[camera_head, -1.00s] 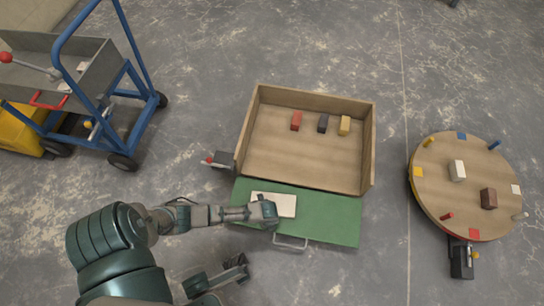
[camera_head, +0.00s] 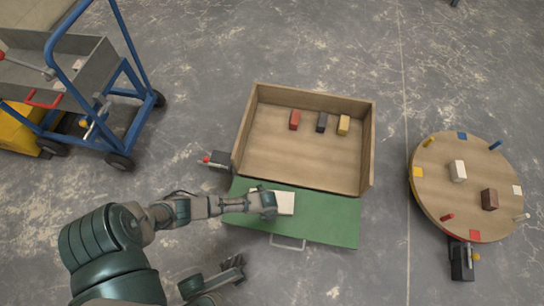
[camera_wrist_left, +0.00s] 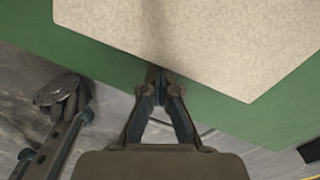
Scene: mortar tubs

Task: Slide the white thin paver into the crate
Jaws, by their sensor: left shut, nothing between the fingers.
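The white thin paver (camera_head: 286,202) lies flat on the green flap (camera_head: 335,218) at the near side of the wooden crate (camera_head: 312,96). My left gripper (camera_head: 271,215) is shut and empty, over the paver's near part in the head view and hiding some of it. In the left wrist view, the shut fingertips (camera_wrist_left: 157,76) are at the near edge of the paver (camera_wrist_left: 210,35); I cannot tell whether they touch. My right gripper (camera_head: 238,268) is low, near the flap's front left; its jaw state is unclear.
A red block (camera_head: 294,120), a dark block (camera_head: 321,122) and a yellow block (camera_head: 343,125) stand at the crate's back. A metal handle (camera_head: 288,243) is at the flap's front. A round table (camera_head: 450,205) stands right, a blue cart (camera_head: 125,160) left. The crate's near floor is clear.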

